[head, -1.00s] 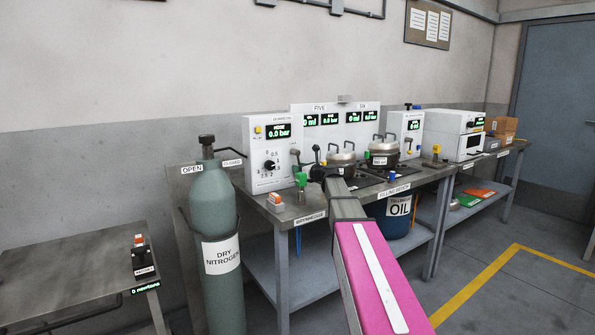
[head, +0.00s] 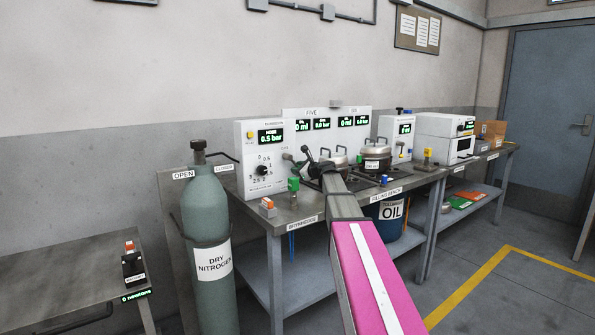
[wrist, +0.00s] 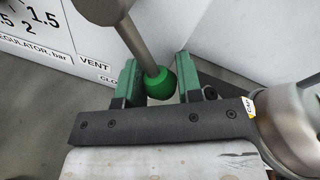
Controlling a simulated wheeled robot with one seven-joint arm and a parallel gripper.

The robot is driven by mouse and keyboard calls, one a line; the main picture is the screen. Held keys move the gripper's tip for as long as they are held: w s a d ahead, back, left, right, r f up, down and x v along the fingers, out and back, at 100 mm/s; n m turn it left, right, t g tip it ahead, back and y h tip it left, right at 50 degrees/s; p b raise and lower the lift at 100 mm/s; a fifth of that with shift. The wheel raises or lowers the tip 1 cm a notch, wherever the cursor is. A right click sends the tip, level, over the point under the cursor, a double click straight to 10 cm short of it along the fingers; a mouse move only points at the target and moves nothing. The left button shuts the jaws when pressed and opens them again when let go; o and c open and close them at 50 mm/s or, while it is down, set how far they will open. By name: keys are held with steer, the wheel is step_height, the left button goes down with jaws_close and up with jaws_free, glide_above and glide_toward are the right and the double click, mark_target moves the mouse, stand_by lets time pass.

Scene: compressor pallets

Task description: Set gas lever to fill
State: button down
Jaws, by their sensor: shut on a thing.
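The gas lever is a grey metal rod with a round green knob (wrist: 161,84) in the wrist view. My gripper (wrist: 156,78) has its green finger pads on either side of the knob and is shut on it. In the head view my gripper (head: 310,163) is at the front of the white regulator panel (head: 243,150), at its right side. A grey part of the lever shows beside it there, but the knob is hidden. The panel's display (head: 270,137) reads 0.5 bar above a black dial (head: 262,170).
A green nitrogen cylinder (head: 207,215) stands left of the bench (head: 290,212). Two lidded pots (head: 376,159) stand right of my gripper. The floor at right is clear.

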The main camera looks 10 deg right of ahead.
steer(key=c, duration=0.8)
jaws_free()
steer(key=v, duration=1.1)
steer(key=shift+w, duration=0.1)
